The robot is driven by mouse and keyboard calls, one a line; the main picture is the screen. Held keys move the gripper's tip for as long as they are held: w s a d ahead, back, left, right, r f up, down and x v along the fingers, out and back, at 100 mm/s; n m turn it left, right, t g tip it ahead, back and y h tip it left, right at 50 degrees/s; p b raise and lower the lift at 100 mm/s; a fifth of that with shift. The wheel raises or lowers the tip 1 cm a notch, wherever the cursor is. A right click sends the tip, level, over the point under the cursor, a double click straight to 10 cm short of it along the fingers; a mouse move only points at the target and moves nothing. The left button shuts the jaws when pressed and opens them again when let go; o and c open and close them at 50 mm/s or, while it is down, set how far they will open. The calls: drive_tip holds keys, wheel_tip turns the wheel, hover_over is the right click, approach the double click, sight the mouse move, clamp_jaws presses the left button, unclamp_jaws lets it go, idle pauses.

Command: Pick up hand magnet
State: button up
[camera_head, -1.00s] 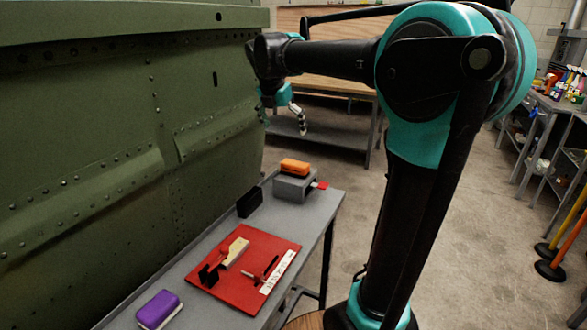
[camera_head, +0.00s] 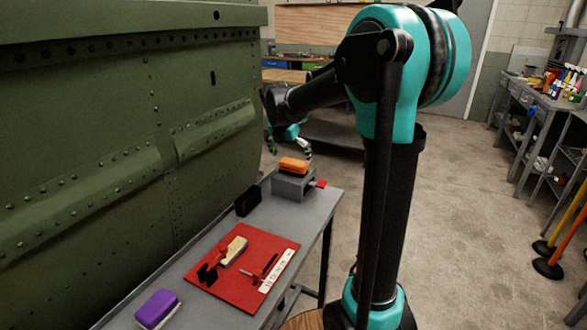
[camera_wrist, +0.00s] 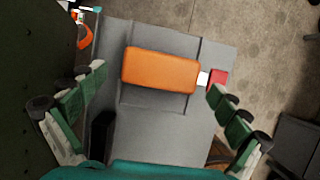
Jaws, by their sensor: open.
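An orange, rounded block (camera_head: 293,164), which looks like the hand magnet, lies on top of a grey box (camera_head: 290,187) at the far end of the grey table. In the wrist view the orange block (camera_wrist: 160,70) lies between my spread fingers, its long side running roughly across from finger to finger. My gripper (camera_wrist: 156,82) is open and empty, with no finger seen touching the block.
A red tab (camera_head: 320,184) sticks out right of the box. A black block (camera_head: 248,201) stands nearer on the table (camera_head: 310,222). A red board (camera_head: 282,243) with tools and a purple block (camera_head: 157,308) lie closer. The green fuselage panel (camera_head: 110,150) rises close on the left.

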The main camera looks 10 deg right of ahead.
sight(293, 162)
drive_tip(key=shift+x, duration=1.75)
drive_tip(key=shift+s, duration=0.1)
drive_tip(key=c, duration=1.4)
wheel_tip(293, 162, up, 20)
drive_tip(key=o, duration=0.9)
drive_tip(key=c, duration=0.4)
